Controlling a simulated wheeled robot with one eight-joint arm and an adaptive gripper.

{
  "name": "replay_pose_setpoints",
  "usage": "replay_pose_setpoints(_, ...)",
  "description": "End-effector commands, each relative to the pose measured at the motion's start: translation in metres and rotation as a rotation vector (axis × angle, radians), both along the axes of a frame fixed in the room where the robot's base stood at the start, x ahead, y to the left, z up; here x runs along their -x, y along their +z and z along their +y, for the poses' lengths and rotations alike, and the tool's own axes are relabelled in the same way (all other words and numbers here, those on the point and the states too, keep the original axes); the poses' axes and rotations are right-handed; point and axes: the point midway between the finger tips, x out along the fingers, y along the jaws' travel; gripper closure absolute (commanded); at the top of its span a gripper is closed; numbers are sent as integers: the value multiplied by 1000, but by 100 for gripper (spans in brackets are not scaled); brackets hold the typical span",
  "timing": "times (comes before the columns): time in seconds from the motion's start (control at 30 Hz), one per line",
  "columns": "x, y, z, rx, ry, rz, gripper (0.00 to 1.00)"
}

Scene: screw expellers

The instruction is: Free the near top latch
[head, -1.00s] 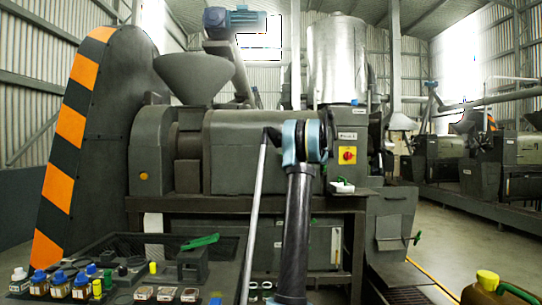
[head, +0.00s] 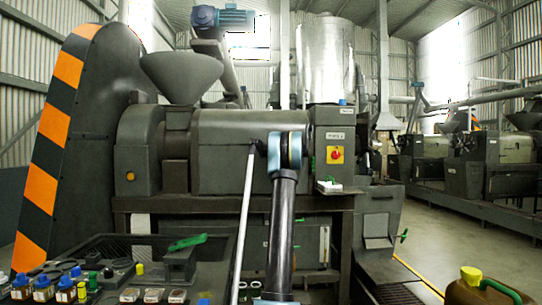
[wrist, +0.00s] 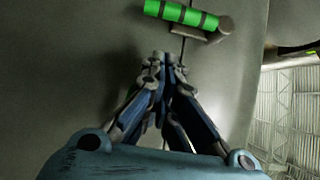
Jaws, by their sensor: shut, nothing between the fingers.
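The latch handle (wrist: 182,14), green with dark bands, shows at the top edge of the wrist view. It sits by a small metal bracket on a grey housing with a thin dark seam. My gripper (wrist: 165,58) is shut and empty, its fingertips just below the handle in the picture and apart from it there. I cannot tell how far the tips are from the housing. In the head view, the grey press barrel (head: 225,150) lies behind my arm. My gripper is hidden there behind my blue wrist, and I cannot make out the latch.
A control box with a red switch (head: 335,155) is right of the barrel. A bench (head: 215,248) at front left holds a green-handled tool (head: 187,242) and several small bottles. A brown jug (head: 470,285) stands at the lower right. The floor (head: 440,235) at right is largely open.

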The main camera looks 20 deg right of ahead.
Motion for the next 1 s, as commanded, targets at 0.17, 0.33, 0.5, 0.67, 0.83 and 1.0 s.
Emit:
replay_pose_setpoints(0.17,-13,0,22,0,2,0,100)
replay_pose_setpoints(0.33,-19,0,34,0,1,0,100)
replay_pose_setpoints(0.5,-21,0,38,0,0,0,100)
replay_pose_setpoints(0.67,-21,0,38,0,0,0,100)
replay_pose_setpoints(0.83,-21,0,36,-1,-1,-1,100)
replay_pose_setpoints(1.0,-19,-2,25,-22,-11,-6,100)
